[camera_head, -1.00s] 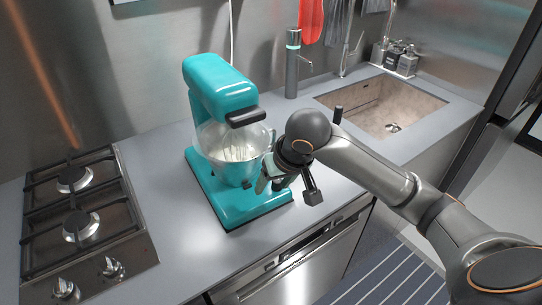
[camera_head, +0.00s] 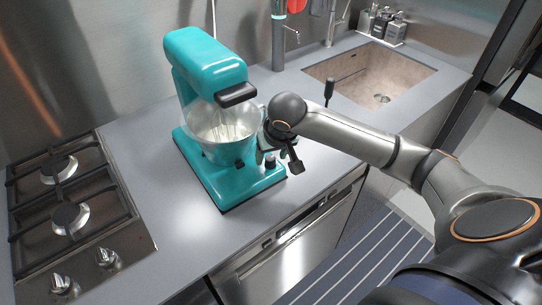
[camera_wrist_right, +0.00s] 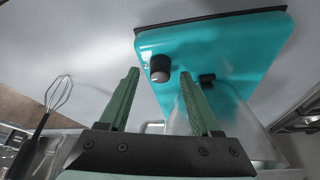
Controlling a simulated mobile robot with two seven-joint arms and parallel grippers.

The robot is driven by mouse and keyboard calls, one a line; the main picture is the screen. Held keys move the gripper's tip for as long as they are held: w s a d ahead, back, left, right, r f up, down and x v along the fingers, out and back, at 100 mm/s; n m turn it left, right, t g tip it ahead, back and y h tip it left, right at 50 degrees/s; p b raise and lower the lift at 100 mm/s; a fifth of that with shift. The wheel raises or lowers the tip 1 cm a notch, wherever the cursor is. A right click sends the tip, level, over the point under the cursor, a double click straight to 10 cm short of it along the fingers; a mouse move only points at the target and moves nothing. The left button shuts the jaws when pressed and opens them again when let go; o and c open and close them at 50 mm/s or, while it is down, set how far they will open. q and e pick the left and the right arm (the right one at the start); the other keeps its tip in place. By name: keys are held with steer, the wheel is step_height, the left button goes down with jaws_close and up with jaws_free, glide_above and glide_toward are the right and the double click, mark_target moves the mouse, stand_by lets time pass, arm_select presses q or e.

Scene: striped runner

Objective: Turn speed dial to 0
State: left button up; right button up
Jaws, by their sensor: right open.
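The teal stand mixer (camera_head: 205,68) stands upright on the grey counter, head down over a clear bowl (camera_head: 222,128) with a whisk inside. In the right wrist view its teal base (camera_wrist_right: 225,50) carries a round dark dial with a pale cap (camera_wrist_right: 160,68) near one corner. A small black lever (camera_wrist_right: 207,77) sits closer to the bowl. My right gripper (camera_head: 272,158) is at the mixer's right side. Its green fingers (camera_wrist_right: 160,77) are open and empty, with the dial appearing between their tips; contact is not visible. The dial's marking is not readable. My left gripper is out of view.
A gas hob (camera_head: 70,210) lies to the left, with clear counter between it and the mixer. The sink (camera_head: 375,78) is at the back right. A loose whisk (camera_wrist_right: 60,95) shows in the wrist view. The counter's front edge is close to the mixer.

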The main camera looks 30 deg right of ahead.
steer(key=shift+w+f, duration=0.25)
steer(key=shift+f, duration=0.3)
jaws_close()
